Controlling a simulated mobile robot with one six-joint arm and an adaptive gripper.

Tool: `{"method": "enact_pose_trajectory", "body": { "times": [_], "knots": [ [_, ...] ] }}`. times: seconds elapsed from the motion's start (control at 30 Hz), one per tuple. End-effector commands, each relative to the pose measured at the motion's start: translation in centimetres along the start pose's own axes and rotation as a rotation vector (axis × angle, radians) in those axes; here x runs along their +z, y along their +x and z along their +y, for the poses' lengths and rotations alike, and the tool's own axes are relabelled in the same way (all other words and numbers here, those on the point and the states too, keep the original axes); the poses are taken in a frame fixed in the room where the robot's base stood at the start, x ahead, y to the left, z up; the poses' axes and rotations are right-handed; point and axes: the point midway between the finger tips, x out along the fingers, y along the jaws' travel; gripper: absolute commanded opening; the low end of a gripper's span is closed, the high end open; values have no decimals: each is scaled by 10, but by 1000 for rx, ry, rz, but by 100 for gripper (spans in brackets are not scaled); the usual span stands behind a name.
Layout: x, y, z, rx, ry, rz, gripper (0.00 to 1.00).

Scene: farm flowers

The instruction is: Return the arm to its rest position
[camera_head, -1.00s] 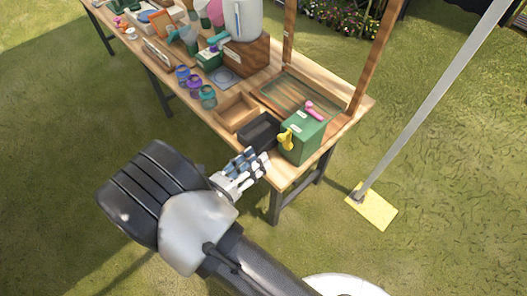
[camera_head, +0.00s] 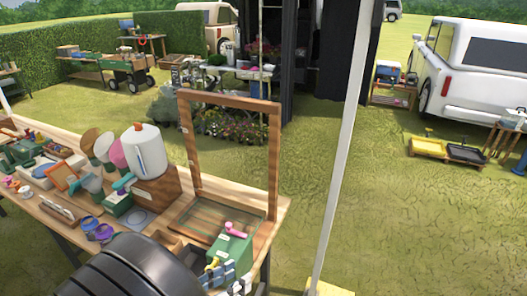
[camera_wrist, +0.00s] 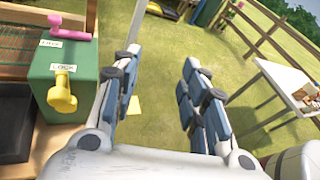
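My gripper (camera_wrist: 158,75) is open in the wrist view. Its two blue-padded fingers stand apart with only grass and a pole base seen between them. In the head view my gripper (camera_head: 233,281) shows in part at the bottom edge, in front of the green box (camera_head: 236,249). My dark arm link hides part of the bench there. In the wrist view the green box (camera_wrist: 88,85), with a pink lever (camera_wrist: 68,27) and a yellow knob (camera_wrist: 62,92), is just left of the fingers. I cannot tell whether they touch.
The wooden bench (camera_head: 268,212) carries a wooden frame (camera_head: 274,150), a white dispenser (camera_head: 143,150) and several jars. A grey pole (camera_head: 345,150) rises right of the bench. A white table (camera_wrist: 290,85) is at the right in the wrist view. Open grass (camera_head: 420,220) lies to the right.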

Motion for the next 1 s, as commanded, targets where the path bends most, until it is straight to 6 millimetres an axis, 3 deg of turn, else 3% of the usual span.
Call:
{"method": "enact_pose_trajectory", "body": {
  "times": [0.03,0.2,0.33,0.5,0.73,0.9,1.0],
  "knots": [
    [20,19,-23,-85,106,80,40],
    [54,54,-99,-341,459,312,40],
    [68,64,-153,-523,753,464,40],
    [78,60,-212,-738,1167,630,40],
    [88,38,-260,-963,1772,797,40],
    [98,24,-274,-1047,2158,871,40],
    [102,19,-278,-1065,2305,896,40]
  ]
}}
